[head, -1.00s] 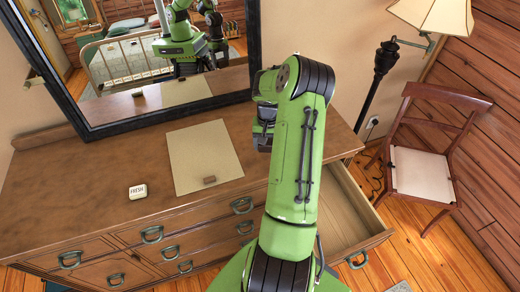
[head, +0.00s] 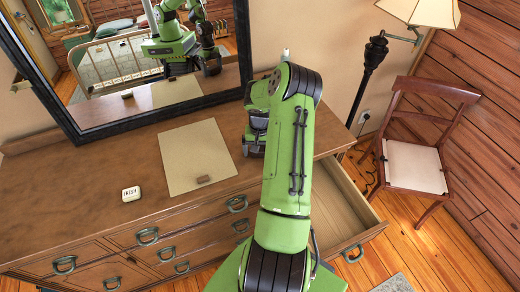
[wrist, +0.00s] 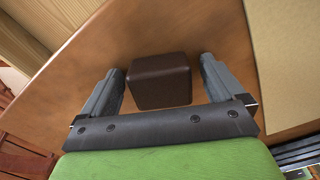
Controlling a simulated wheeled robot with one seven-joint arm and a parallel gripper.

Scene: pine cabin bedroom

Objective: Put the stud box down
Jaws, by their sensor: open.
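The stud box, a small dark brown block (wrist: 160,82), is between the two grey fingers of my gripper (wrist: 160,66) in the wrist view. The fingers are open, with a gap on each side of the box. The box appears to rest on the brown dresser top (wrist: 215,120). In the head view my gripper (head: 253,146) is low over the right part of the dresser top (head: 90,172), right of the tan mat (head: 197,150). My arm and gripper hide the box there.
A white tin marked FRESH (head: 131,194) sits left of the mat. A mirror (head: 160,100) stands behind. An open drawer (head: 338,205) juts out at the right, near a chair (head: 415,165) and lamp (head: 372,70).

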